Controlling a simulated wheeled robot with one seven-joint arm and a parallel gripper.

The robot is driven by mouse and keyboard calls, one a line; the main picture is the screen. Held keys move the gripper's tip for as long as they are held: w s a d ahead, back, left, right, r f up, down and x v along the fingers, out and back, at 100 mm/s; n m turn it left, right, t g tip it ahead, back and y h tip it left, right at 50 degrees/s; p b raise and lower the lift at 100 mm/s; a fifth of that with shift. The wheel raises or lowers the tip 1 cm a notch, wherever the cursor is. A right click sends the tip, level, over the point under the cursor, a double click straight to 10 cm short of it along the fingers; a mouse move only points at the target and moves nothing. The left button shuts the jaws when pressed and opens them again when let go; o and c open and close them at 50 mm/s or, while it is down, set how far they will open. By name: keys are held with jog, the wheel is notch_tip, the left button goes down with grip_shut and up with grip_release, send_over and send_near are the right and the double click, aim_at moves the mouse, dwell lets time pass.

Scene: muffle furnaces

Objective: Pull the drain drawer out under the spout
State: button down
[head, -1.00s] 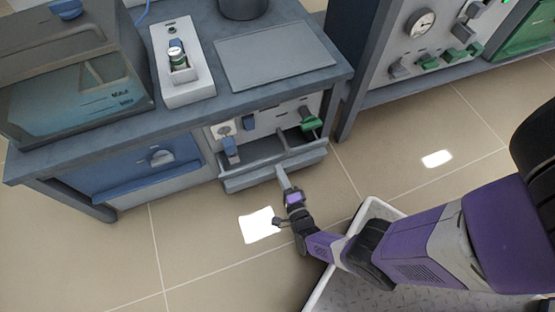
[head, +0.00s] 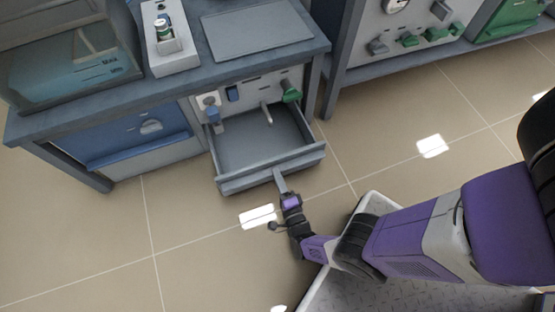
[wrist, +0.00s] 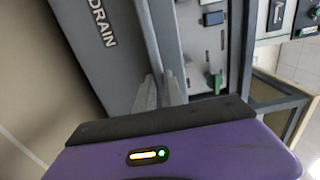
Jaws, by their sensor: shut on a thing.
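The grey drain drawer (head: 240,186) stands well out from the cabinet under the bench in the head view, its empty tray showing. In the wrist view its front (wrist: 98,40) carries the word DRAIN. A small grey spout (head: 266,113) sticks out of the panel above the open tray. My gripper (head: 281,184) is at the drawer's front edge, right of its middle. It is shut on the drawer front, and its fingers also show in the wrist view (wrist: 160,92). The exact grip is partly hidden.
A tank (head: 75,60) stands on the bench. A second bench with green handles (head: 410,41) is at right.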

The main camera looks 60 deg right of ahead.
jog(key=c, duration=1.4)
grip_release()
jog(key=shift+c, duration=0.2)
jog(key=shift+r, duration=0.1)
jog(key=o, duration=0.7)
jog(key=r+p, duration=1.2)
jog(key=shift+w+a+r, duration=0.1)
jog(key=shift+w+r, duration=0.05)
jog(key=shift+w, duration=0.1)
notch_tip(320, 180, up, 2)
jog(key=shift+a+r+p, duration=0.1)
jog(key=shift+r+p, duration=0.15)
jog(key=shift+p, duration=0.85)
jog(key=c, duration=0.7)
jog(key=shift+s+d+r+p, duration=0.1)
jog(key=shift+s+r+p, duration=0.05)
jog(key=shift+r+p, duration=1.15)
jog(key=shift+s+d+r+p, duration=0.1)
jog(key=shift+r+p, duration=1.1)
jog(key=shift+p, duration=0.05)
